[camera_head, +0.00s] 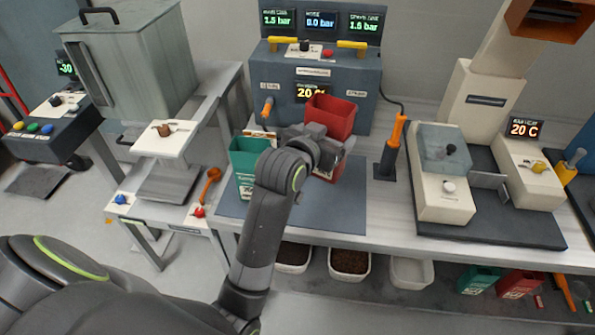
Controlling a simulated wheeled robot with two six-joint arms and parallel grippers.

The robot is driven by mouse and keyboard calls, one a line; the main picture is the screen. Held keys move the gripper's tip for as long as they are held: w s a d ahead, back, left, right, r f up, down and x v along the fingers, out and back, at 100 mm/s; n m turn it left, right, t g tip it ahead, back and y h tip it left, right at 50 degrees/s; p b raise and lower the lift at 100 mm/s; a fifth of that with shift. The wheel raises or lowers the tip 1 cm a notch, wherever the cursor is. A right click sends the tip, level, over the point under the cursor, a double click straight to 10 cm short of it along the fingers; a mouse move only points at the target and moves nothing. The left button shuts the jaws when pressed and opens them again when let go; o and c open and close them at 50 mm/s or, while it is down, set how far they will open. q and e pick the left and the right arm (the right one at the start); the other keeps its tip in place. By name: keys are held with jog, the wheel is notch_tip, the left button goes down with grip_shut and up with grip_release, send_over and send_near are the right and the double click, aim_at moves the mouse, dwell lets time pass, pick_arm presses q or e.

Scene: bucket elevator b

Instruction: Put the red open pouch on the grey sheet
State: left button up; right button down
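The red open pouch (331,112) is at the middle of the bench, upright, with its open top facing up. My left gripper (322,146) lies across its front. Red also shows below the gripper, with a white label, apparently the same pouch's lower part. The fingertips are hidden, so I cannot tell whether they are shut on it. The grey sheet (345,212) lies flat on the bench under and in front of the pouch. I cannot tell whether the pouch's bottom touches the sheet. My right gripper is not in view.
A green open pouch (247,158) stands at the sheet's left. A control box (270,75) with displays is behind. An orange-handled tool in a dark stand (386,165) and a cream scale-like device (440,200) are to the right. The sheet's front part is clear.

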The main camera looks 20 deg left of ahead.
pick_arm(q)
jog(key=w+p, duration=0.1)
jog(key=p, duration=0.1)
jog(key=f+p, duration=0.1)
jog(key=shift+w+d+f+h+p, duration=0.2)
jog(key=shift+w+d+h+p, duration=0.1)
jog(key=shift+w+d+p, duration=0.1)
jog(key=shift+w+f+p, duration=0.1)
jog(key=shift+f+p, duration=0.3)
jog(key=shift+f, duration=0.15)
notch_tip(320, 180, down, 10)
jog(key=shift+p, duration=0.4)
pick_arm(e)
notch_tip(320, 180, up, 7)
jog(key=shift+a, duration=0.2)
pick_arm(q)
jog(key=shift+f, duration=0.15)
jog(key=shift+f, duration=0.15)
jog(key=o, duration=0.7)
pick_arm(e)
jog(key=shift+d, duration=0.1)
